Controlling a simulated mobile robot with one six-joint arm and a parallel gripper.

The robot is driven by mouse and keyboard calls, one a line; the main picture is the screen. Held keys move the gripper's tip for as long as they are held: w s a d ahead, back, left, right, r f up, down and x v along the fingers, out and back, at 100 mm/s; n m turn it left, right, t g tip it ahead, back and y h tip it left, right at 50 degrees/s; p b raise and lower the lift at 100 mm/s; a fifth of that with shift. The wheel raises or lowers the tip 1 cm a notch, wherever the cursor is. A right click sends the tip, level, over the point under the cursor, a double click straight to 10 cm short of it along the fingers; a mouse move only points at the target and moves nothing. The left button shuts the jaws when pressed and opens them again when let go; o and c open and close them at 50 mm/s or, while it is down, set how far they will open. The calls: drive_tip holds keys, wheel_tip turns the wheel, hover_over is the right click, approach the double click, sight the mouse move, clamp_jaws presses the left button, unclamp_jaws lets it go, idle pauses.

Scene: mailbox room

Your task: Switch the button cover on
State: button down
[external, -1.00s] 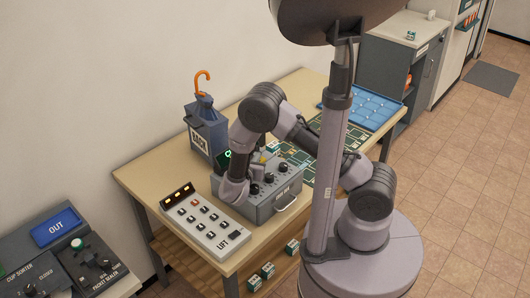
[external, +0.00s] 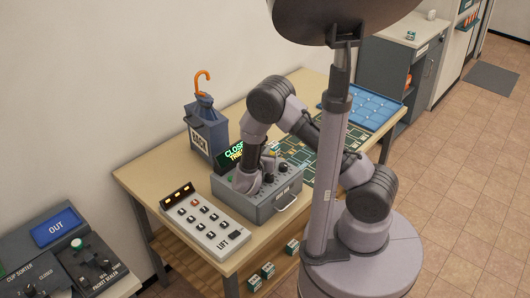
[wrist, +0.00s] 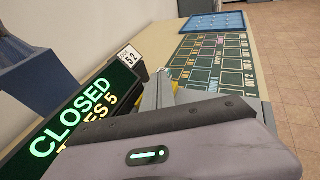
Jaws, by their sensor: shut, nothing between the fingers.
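The grey control box (external: 262,205) with dark knobs and a front handle stands on the table in the external view. My gripper (external: 246,185) is shut and empty, pointing down over the left part of the box's top. I cannot tell whether it touches anything there. A small yellow part (external: 273,153) shows at the back of the box. The button cover cannot be made out; my gripper and arm hide part of the box top.
A white LIFT panel (external: 206,222) with several buttons lies left of the box. A blue-grey RACK container (external: 207,130) with an orange hook stands behind. A green marked board (external: 318,150) and a blue tray (external: 362,106) fill the right side of the table.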

drive_tip(key=p+v, duration=0.3)
drive_tip(key=v, duration=1.1)
drive_tip(key=shift+s+f, duration=0.1)
drive_tip(key=w+d+r+m+g+h+b, duration=0.1)
drive_tip(key=d+r+m+g+h+b, duration=0.1)
drive_tip(key=d+m+g, duration=0.45)
drive_tip(key=w+d+r+m+g+h+b, duration=0.1)
drive_tip(key=d+r+m+g+h+b, duration=0.15)
drive_tip(key=d+m, duration=0.7)
drive_tip(key=s+d+r+m+y+b, duration=0.2)
drive_tip(key=s+d+r+m+y, duration=0.1)
drive_tip(key=m, duration=0.7)
drive_tip(key=s+d+r+m+y+b, duration=0.2)
drive_tip(key=s+d+r+m+y, duration=0.2)
drive_tip(key=m+y, duration=0.4)
drive_tip(key=s+d+m, duration=0.1)
drive_tip(key=d+m, duration=0.1)
drive_tip(key=shift+r+m+t, duration=0.25)
drive_tip(key=shift+m+t, duration=0.05)
drive_tip(key=shift+m, duration=0.1)
